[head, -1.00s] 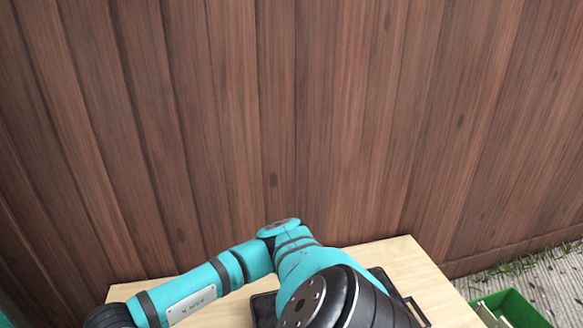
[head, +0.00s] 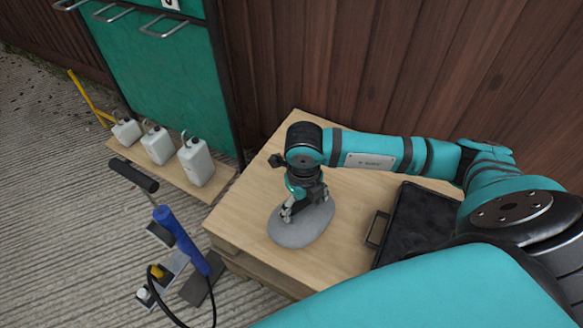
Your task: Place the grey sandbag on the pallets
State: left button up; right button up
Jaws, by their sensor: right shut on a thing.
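The grey sandbag (head: 298,232) is a smooth, flattened oval on the pale wooden top (head: 240,222) of a low stand, near its front left part. It appears to rest on the wood; I cannot tell whether a small gap is under it. My right gripper (head: 304,203) points down from above and is shut on the sandbag's upper side, hiding part of it. Layered wooden edges (head: 262,275) show under the top; I cannot tell whether this stand is the pallets. My left gripper is out of view.
A black tray with a handle (head: 412,232) lies right of the sandbag. White jugs (head: 195,162) stand on a low board (head: 222,178) by a green cabinet (head: 165,75). A blue hand pump (head: 180,240) stands at the left front. A wooden fence (head: 350,60) closes the back.

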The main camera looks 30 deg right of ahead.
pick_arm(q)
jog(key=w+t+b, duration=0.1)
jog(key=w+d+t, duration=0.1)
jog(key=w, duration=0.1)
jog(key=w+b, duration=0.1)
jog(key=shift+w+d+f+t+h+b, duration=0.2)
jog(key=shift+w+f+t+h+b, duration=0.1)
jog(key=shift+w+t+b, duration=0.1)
pick_arm(e)
jog(key=w+d+f, duration=0.1)
jog(key=w+f, duration=0.3)
jog(key=w, duration=0.8)
jog(key=shift+w+d+f, duration=0.2)
jog(key=shift+w+d, duration=0.05)
jog(key=shift+d, duration=0.05)
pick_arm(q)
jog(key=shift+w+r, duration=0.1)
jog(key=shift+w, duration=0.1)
pick_arm(e)
jog(key=shift+f, duration=0.1)
jog(key=o, duration=1.5)
jog(key=shift+s+f, duration=0.1)
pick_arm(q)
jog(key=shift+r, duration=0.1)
